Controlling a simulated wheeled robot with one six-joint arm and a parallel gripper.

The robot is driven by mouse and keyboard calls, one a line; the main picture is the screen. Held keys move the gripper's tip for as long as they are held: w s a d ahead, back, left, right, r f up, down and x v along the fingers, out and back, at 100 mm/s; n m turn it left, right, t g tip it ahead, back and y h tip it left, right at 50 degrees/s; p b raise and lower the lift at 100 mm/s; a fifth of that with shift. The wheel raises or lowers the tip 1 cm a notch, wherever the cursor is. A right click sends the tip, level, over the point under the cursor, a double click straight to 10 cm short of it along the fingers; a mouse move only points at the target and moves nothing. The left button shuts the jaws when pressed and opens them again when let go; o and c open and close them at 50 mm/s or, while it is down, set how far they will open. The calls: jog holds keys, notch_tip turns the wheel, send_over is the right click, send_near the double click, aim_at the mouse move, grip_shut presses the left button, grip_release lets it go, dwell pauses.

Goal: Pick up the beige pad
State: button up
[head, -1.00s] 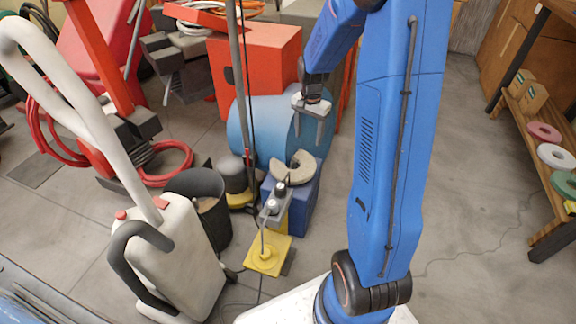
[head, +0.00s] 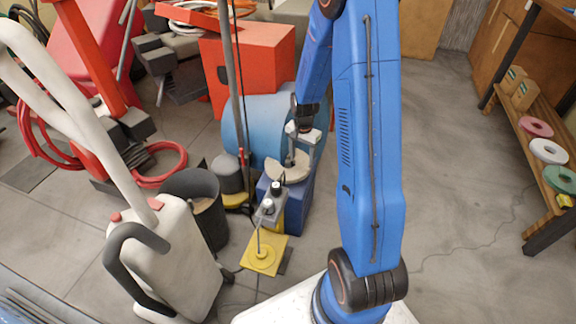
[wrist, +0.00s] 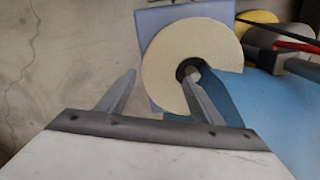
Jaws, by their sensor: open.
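The beige pad (head: 288,177) is a flat round disc with a dark centre hole and a cut-out at its edge, lying on top of a blue box (head: 297,208). In the wrist view the pad (wrist: 193,38) shows nearly whole, its cut-out towards the lower right. My gripper (head: 303,152) is open and empty just above the pad. In the wrist view my gripper (wrist: 160,76) has its right finger overlapping the pad near the centre hole and its left finger outside the pad's left edge. I cannot tell whether the fingers touch the pad.
A blue cylinder (head: 262,122) lies close behind the pad, with a red cabinet (head: 243,65) beyond. A dark bin (head: 204,205) and white machine (head: 170,262) are left. A wooden shelf (head: 548,190) stands right, with clear floor before it.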

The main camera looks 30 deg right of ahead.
aim_at(301, 169)
jog(key=f, duration=0.5)
jog(key=shift+s, duration=0.2)
jog(key=shift+r, duration=0.1)
jog(key=c, duration=0.8)
jog(key=shift+c, duration=0.2)
